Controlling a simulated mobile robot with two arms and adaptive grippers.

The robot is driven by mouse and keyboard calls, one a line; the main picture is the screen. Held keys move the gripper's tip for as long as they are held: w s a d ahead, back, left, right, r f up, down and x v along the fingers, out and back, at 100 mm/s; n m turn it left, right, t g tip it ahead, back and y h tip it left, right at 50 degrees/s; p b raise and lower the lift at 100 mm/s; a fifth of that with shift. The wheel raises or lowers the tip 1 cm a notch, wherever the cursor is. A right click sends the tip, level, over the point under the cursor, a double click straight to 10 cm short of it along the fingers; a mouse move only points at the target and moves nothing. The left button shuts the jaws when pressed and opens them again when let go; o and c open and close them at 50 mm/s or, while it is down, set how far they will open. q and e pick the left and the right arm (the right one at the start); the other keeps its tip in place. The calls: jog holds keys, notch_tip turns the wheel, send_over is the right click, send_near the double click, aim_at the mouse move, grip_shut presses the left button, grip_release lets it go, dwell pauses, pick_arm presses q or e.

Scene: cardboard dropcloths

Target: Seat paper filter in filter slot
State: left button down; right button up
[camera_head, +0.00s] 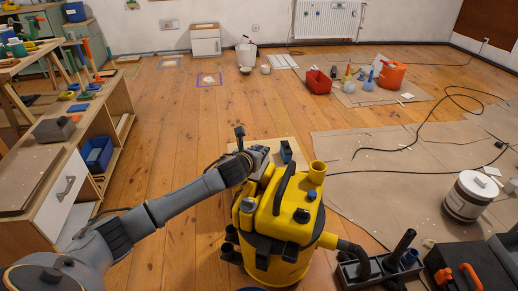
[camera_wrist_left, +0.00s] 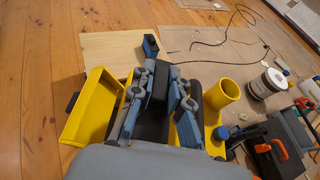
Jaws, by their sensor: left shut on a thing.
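The yellow vacuum (camera_head: 285,228) stands upright on the wooden floor, with a dark arched handle and a yellow tube (camera_head: 317,170) on top. My left gripper (camera_head: 262,152) is at its top, behind and left of the handle. In the left wrist view my left gripper (camera_wrist_left: 158,100) is shut, with a dark handle-like piece (camera_wrist_left: 160,82) between its blue-padded fingers. I cannot tell for sure what that piece is. A yellow open-topped box part (camera_wrist_left: 92,108) lies left of the fingers; I cannot tell whether it is the filter slot. I cannot make out a paper filter. My right gripper is out of view.
A blue block (camera_head: 286,151) stands behind the vacuum on a pale board (camera_wrist_left: 112,50). A workbench (camera_head: 85,135) is at left. A white bucket (camera_head: 470,196), dark toolbox (camera_head: 470,268) and hose (camera_head: 352,250) are at right. A dark cable crosses the cardboard; floor left of the vacuum is clear.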

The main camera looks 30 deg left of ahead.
pick_arm(q)
notch_tip(320, 180, down, 3)
jog(key=shift+f+b, duration=0.15)
jog(key=shift+b, duration=0.5)
jog(key=shift+f+b, duration=0.5)
jog(key=shift+f, duration=0.65)
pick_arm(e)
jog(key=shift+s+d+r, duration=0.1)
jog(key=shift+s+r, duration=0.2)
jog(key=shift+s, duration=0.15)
pick_arm(q)
jog(key=shift+r, duration=0.1)
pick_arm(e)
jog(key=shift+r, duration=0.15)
pick_arm(q)
jog(key=shift+p, duration=0.5)
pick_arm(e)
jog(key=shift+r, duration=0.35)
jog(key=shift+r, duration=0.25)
pick_arm(q)
jog(key=shift+p, duration=0.4)
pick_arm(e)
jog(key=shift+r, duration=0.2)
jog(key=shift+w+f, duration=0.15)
